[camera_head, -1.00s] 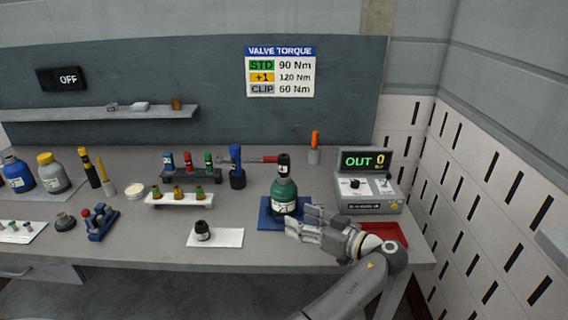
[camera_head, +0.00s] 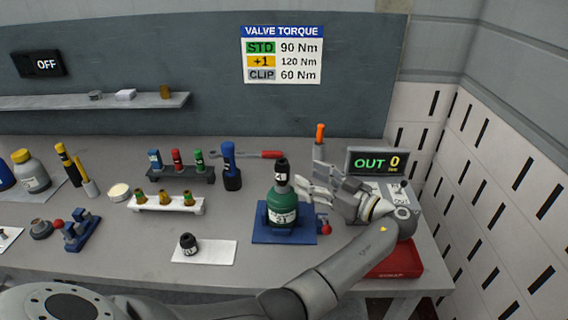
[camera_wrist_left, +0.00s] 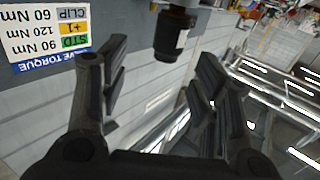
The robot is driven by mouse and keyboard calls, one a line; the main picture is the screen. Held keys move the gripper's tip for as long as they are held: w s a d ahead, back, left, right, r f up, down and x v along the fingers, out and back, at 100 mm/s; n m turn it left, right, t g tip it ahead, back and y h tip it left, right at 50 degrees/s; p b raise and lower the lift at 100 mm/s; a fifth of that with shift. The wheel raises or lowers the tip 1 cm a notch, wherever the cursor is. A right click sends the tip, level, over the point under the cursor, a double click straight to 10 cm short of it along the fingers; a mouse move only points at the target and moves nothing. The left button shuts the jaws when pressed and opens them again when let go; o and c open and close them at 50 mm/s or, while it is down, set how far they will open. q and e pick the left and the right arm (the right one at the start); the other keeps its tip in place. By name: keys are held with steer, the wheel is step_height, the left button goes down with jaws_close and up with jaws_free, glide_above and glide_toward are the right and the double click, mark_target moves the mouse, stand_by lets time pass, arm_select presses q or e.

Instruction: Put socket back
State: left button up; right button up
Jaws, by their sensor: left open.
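A black socket (camera_head: 282,172) with a pale label sits upright on top of the green cylinder (camera_head: 284,207), which stands on a blue base (camera_head: 262,236). A black piece with a pale label (camera_wrist_left: 174,34) shows between the fingers in the left wrist view; it looks like this socket. A second black socket-like piece (camera_head: 188,244) stands on a white mat (camera_head: 216,251). My left gripper (camera_head: 304,191) is open and empty, right of the green cylinder near its neck, fingers pointing left. Its fingers also show spread in the left wrist view (camera_wrist_left: 150,75). My right gripper is not in view.
A dark rack (camera_head: 181,175) holds blue, red and green pieces. A white rack (camera_head: 165,207) holds brass valves. The OUT display unit (camera_head: 378,163) and red tray (camera_head: 394,264) are at right.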

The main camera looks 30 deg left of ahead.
mark_target(288, 168)
arm_select(q)
steer(key=a, duration=0.1)
steer(key=a+p, duration=0.1)
steer(key=a+r, duration=0.1)
steer(key=shift+s+a+p, duration=0.25)
steer(key=shift+s+p, duration=0.1)
steer(key=shift+s, duration=0.05)
steer(key=shift+w+a+f, duration=0.1)
steer(key=shift+w+a, duration=0.1)
steer(key=shift+a, duration=0.15)
steer(key=a+p, duration=0.4)
steer(key=shift+w, duration=0.1)
steer(key=shift+a, duration=0.35)
steer(key=shift+w+a+f, duration=0.15)
steer(key=shift+a+f, duration=0.05)
steer(key=shift+f, duration=0.05)
steer(key=shift+c, duration=0.5)
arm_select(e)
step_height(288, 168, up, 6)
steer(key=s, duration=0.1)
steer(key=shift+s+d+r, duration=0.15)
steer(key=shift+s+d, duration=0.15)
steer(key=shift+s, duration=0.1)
